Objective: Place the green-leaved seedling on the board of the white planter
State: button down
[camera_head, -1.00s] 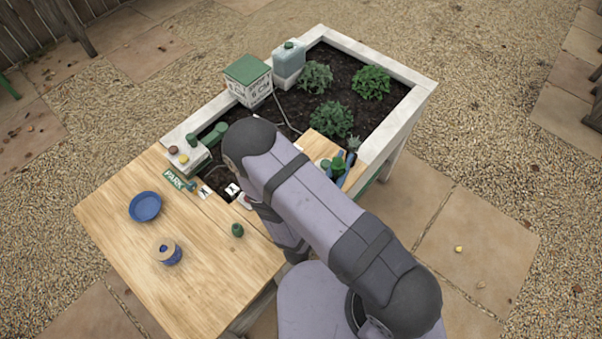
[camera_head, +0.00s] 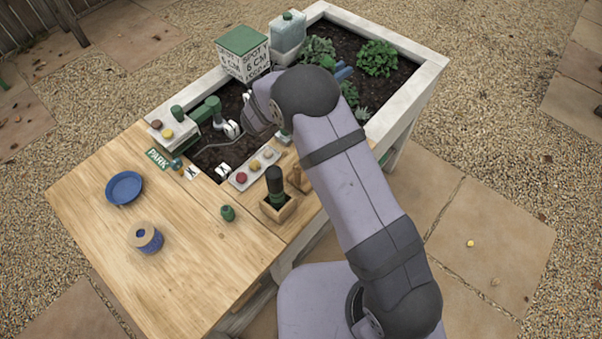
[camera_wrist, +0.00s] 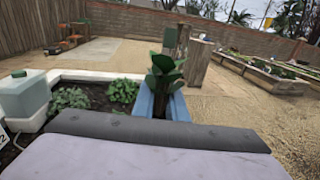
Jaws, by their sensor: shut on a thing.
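The green-leaved seedling (camera_wrist: 165,72) stands upright between the blue fingers of my gripper (camera_wrist: 163,106) in the wrist view. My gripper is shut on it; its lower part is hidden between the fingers. In the head view my gripper (camera_head: 343,72) shows just past my dark wrist, over the far soil, with only a bit of the seedling (camera_head: 327,62) visible. The white planter (camera_head: 428,80) holds dark soil and several leafy plants. My arm crosses its near part, and I cannot clearly make out its board there.
A white box with a green lid (camera_head: 243,52) and a pale blue canister (camera_head: 289,34) stand on the planter's left side. A dark bottle (camera_head: 275,182) stands in a wooden box. The wooden table holds a blue dish (camera_head: 124,187), a spool (camera_head: 145,237) and a small green bottle (camera_head: 228,212).

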jog(key=shift+w+d+f+b, duration=0.45)
jog(key=shift+w+d+b, duration=0.15)
jog(key=shift+w+b, duration=0.25)
jog(key=shift+w+d+f+b, duration=0.45)
jog(key=shift+w+d+b, duration=0.15)
jog(key=shift+w+b, duration=0.15)
notch_tip(320, 180, down, 10)
jog(key=p, duration=0.1)
jog(key=shift+s+f, duration=0.1)
jog(key=shift+f, duration=0.35)
jog(key=shift+f+b, duration=0.15)
jog(key=shift+b, duration=0.25)
jog(key=c, duration=1.8)
grip_release()
